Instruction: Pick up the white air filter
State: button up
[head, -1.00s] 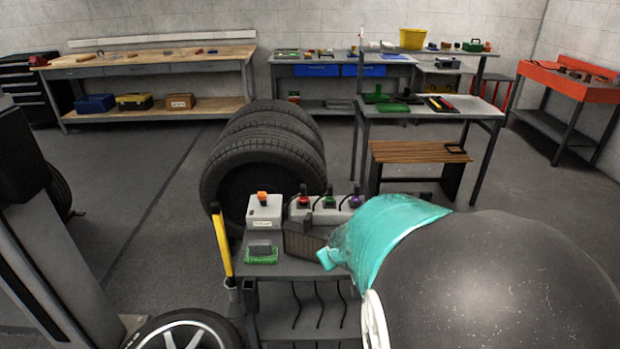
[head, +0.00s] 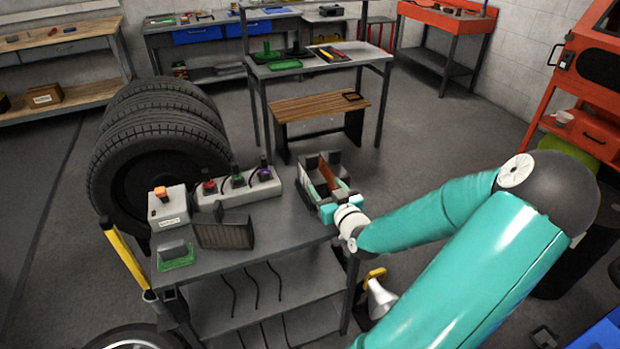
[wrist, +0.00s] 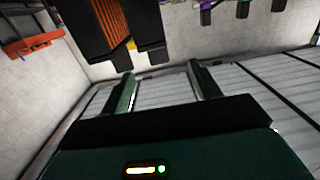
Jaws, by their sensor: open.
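I cannot make out a clearly white air filter in these frames. A dark open-topped holder (head: 308,182) stands at the right end of the grey cart's top in the head view, with an upright reddish-brown slab (head: 328,175) and pale edges in it. In the wrist view, which looks upside down, a dark block with orange pleats (wrist: 112,22) shows at the top. My gripper (wrist: 165,86) is open in that view, with nothing between its fingers. In the head view my gripper (head: 338,207) is at the holder's near side; whether it touches is unclear.
On the cart (head: 285,225) are a dark pleated panel (head: 224,234), a white box with an orange knob (head: 168,208) and a strip of coloured knobs (head: 238,190). Tyres (head: 150,150) stand behind left.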

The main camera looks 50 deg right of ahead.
aim_at(313, 161)
jog(key=shift+h, duration=0.4)
jog(key=x, duration=0.5)
jog(key=r+x, duration=0.1)
jog(key=x, duration=0.2)
jog(key=shift+s+d, duration=0.2)
jog(key=shift+d, duration=0.15)
jog(key=shift+a+x, duration=0.1)
jog(key=shift+x, duration=1.4)
jog(key=shift+a+x, duration=0.15)
jog(key=shift+x, duration=1.35)
jog(key=shift+w+d+r, duration=0.1)
jog(key=shift+w, duration=0.05)
grip_shut()
jog(key=shift+r, duration=0.1)
